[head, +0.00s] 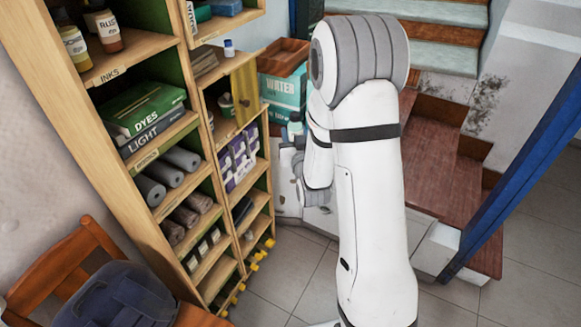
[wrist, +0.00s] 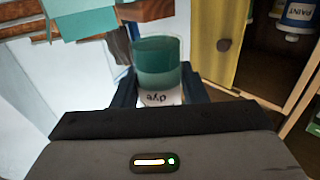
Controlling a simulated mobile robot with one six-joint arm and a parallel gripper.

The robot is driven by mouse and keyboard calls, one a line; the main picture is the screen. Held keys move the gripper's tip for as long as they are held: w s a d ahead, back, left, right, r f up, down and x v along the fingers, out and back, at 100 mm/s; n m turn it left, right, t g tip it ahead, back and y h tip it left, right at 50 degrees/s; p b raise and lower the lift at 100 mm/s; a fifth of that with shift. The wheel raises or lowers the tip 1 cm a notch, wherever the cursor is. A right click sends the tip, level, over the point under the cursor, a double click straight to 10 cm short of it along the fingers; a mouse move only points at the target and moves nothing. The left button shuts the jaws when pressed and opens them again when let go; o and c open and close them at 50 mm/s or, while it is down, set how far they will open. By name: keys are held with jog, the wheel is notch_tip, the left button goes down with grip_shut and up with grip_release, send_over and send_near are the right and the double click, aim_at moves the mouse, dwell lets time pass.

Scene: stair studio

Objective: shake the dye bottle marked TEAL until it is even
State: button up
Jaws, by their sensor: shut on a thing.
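My gripper (wrist: 157,92) is shut on a dye bottle (wrist: 158,62), with one dark finger on each side of it. The bottle is clear with teal-green liquid in two tones, a darker band and a lighter band with a visible line between them. Its white label reads "dye" upside down in the wrist view; the word TEAL is not readable. The bottle also shows small in the head view (head: 295,126), in the air beside the shelf. My arm hides most of the gripper there.
A wooden shelf (head: 150,155) with inks, dye boxes and rolls stands left. Its small yellow door (head: 246,92) is open beside the bottle. A teal crate (head: 282,90) is close behind. Stairs (head: 440,150) and a blue post (head: 520,175) are right. A chair (head: 60,270) stands front left.

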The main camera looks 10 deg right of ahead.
notch_tip(320, 180, down, 15)
jog(key=shift+r, duration=7.35)
notch_tip(320, 180, down, 14)
notch_tip(320, 180, up, 14)
jog(key=shift+w+f, duration=0.1)
jog(key=shift+f, duration=0.15)
jog(key=shift+r, duration=0.35)
notch_tip(320, 180, down, 14)
jog(key=shift+f, duration=0.2)
